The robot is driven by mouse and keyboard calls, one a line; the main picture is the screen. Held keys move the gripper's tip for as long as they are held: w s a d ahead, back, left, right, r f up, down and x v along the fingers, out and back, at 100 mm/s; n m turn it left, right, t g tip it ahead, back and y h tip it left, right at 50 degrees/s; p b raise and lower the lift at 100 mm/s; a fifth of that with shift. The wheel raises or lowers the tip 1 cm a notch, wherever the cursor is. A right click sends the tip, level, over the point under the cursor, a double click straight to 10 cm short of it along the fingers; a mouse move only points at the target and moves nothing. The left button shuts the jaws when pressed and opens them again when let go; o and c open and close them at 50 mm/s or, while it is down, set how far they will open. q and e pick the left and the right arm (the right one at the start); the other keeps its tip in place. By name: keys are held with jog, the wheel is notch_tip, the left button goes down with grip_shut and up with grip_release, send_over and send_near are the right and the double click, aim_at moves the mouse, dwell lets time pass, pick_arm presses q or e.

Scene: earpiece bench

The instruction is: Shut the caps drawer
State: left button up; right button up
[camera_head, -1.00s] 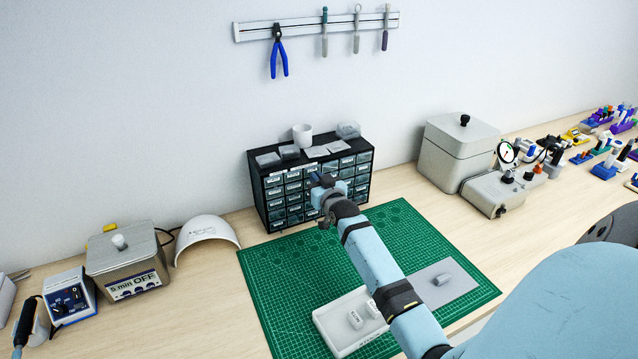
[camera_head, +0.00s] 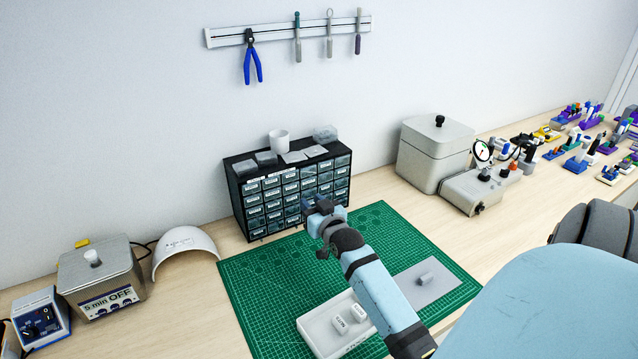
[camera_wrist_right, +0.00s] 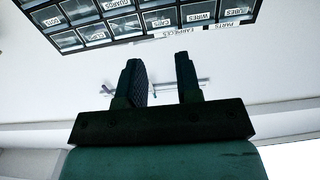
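A black drawer cabinet (camera_head: 234,202) with several small labelled drawers stands at the back of the bench. In the right wrist view it appears upside down at the top, and the caps drawer (camera_wrist_right: 158,15) with its CAPS label is in the row beside the EARPIECES PARTS strip. In that view the caps drawer looks flush with its neighbours. My right gripper (camera_head: 313,206) is in front of the cabinet's lower right part. In the right wrist view its two fingers (camera_wrist_right: 161,75) are apart with nothing between them. My left gripper is not in view.
A white cup (camera_head: 278,142) and clear boxes stand on the cabinet. A green mat (camera_head: 265,287) lies in front, with a white tray (camera_head: 318,332) and a grey pad (camera_head: 437,289). Grey machines (camera_head: 432,155) stand right, and a cleaner (camera_head: 100,275) and white cover (camera_head: 185,245) left.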

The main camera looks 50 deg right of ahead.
jog(key=v, duration=0.4)
dwell(0.5)
